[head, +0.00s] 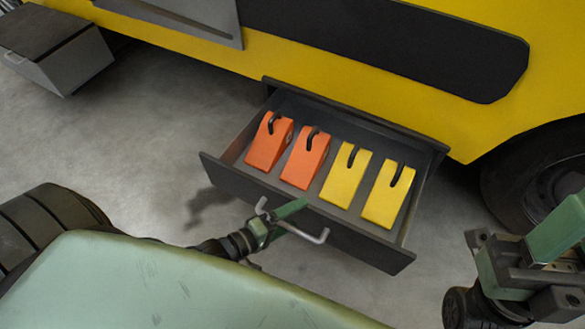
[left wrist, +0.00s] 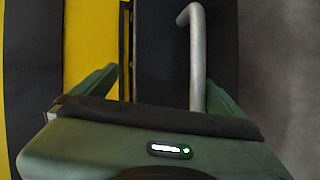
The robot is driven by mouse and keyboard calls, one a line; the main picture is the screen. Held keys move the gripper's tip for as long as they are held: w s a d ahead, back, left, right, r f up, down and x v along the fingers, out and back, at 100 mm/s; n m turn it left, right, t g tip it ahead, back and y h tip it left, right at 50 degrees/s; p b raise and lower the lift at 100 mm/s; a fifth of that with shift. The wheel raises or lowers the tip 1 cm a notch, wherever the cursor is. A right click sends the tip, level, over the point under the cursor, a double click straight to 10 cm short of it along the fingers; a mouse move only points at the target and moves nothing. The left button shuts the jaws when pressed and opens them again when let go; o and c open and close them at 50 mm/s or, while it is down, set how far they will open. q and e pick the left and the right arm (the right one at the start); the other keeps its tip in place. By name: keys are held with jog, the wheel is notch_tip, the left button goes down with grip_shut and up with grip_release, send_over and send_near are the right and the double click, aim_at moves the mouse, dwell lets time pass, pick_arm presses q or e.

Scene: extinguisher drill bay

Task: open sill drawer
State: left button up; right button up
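The sill drawer (head: 227,178) is pulled well out from under the yellow vehicle body in the head view. Its grey bar handle (head: 312,236) is on the dark front panel. My left gripper (head: 282,217) is at the handle. In the left wrist view its green fingers are spread wide, and the handle (left wrist: 197,55) runs between them, close to the right finger.
Two orange wedges (head: 305,160) and two yellow wedges (head: 346,180) with black handles lie in the drawer. A vehicle wheel (head: 530,185) stands right of it. A grey step box (head: 60,60) is at the upper left. The concrete floor (head: 140,130) left of the drawer is clear.

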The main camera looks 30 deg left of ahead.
pick_arm(q)
notch_tip(320, 180, up, 16)
jog(key=w+a+t+h+p, duration=0.1)
jog(key=w+t, duration=0.1)
jog(key=t, duration=0.3)
jog(key=shift+w+r+h+p, duration=0.2)
jog(key=shift+h+p, duration=0.1)
jog(key=shift+h, duration=0.1)
jog(key=shift+a, duration=0.1)
jog(key=s+f+g, duration=0.1)
jog(key=f+g, duration=0.1)
jog(key=f, duration=0.2)
jog(key=s+f+g+y, duration=0.1)
jog(key=f+g, duration=0.1)
jog(key=f, duration=0.3)
jog(key=s+f+g+y, duration=0.1)
jog(key=f+g, duration=0.1)
jog(key=f, duration=0.3)
jog(key=shift+d+f+m+g, duration=0.2)
jog(key=shift+m+g, duration=0.1)
jog(key=shift+c, duration=0.6)
jog(key=shift+s, duration=0.25)
jog(key=c, duration=0.4)
jog(key=shift+s, duration=0.25)
jog(key=shift+c, duration=0.7)
jog(key=s+a+f, duration=0.2)
jog(key=s+a, duration=0.1)
jog(key=s, duration=0.5)
jog(key=shift+a+f, duration=0.2)
jog(key=shift+a, duration=0.05)
